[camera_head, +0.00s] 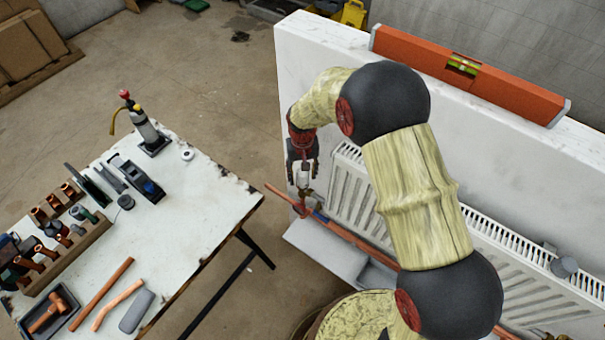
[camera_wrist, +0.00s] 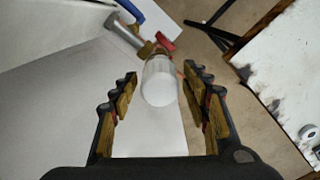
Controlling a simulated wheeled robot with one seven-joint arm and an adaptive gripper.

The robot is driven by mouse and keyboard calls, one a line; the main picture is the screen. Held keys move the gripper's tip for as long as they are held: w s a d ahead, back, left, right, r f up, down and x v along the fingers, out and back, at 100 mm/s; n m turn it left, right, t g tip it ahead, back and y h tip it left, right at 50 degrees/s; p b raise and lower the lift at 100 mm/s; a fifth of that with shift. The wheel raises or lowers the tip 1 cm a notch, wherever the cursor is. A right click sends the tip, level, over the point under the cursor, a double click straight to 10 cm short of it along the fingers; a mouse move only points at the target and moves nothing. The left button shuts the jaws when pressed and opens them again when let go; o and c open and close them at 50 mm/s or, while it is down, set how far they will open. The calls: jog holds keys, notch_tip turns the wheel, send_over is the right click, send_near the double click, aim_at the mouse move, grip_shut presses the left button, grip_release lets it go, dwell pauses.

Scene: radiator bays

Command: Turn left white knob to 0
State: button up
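The left white knob (camera_wrist: 160,82) is a ribbed white cylinder on a brass valve at the left end of the radiator (camera_head: 362,190). In the head view the knob (camera_head: 303,178) shows small below my gripper (camera_head: 303,172), partly covered by its fingers. In the wrist view my gripper (camera_wrist: 158,105) is open, with one finger on each side of the knob and a visible gap on both sides. The valve body behind the knob is partly hidden. No number on the knob can be read.
An orange spirit level (camera_head: 465,70) lies on top of the white wall (camera_head: 310,75). A copper pipe (camera_head: 335,230) runs below the radiator. A worktable (camera_head: 195,200) with tools stands to the left, with floor between. A grey cap (camera_head: 564,267) is at the radiator's right.

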jog(key=shift+o, duration=0.3)
notch_tip(320, 180, up, 12)
dwell(0.5)
jog(key=shift+s+f, duration=0.1)
dwell(0.4)
